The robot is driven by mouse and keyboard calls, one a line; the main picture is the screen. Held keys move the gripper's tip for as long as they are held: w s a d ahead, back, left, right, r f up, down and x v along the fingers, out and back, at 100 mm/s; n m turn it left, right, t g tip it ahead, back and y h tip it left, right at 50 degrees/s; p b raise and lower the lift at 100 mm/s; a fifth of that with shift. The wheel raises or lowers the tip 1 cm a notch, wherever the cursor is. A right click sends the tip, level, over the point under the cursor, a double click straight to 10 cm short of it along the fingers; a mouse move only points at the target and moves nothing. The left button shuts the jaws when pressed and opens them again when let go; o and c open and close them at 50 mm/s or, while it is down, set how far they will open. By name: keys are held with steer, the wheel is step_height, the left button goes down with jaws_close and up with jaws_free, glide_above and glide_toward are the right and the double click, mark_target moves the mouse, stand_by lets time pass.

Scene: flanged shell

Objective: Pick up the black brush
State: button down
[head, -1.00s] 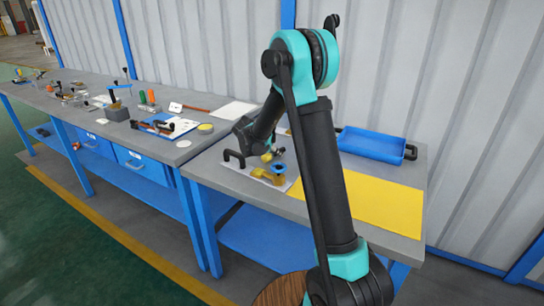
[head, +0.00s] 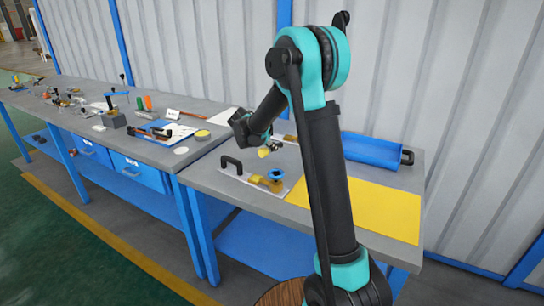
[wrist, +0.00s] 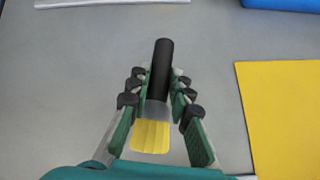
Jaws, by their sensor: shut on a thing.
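The black brush has a black handle (wrist: 161,68), a grey ferrule and yellow bristles (wrist: 151,136). In the wrist view, my gripper (wrist: 158,82) is shut on it, with a finger on each side. The handle points away past the fingertips and the bristles lie back between the fingers. In the head view, my gripper (head: 270,143) is over the near bench, behind the flanged fitting. The yellow bristles (head: 263,152) show below my wrist; the handle is hard to make out there. The brush appears held above the grey bench top.
A plate with a black handle (head: 231,164) and a brass fitting with a blue top (head: 278,175) lies in front of my gripper. A yellow mat (head: 365,207) is to the right, with a blue tray (head: 371,150) behind. The left bench (head: 200,150) holds several tools.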

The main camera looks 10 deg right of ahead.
step_height(320, 180, up, 15)
steer(key=shift+f, duration=0.2)
steer(key=shift+f, duration=0.15)
stand_by(0.3)
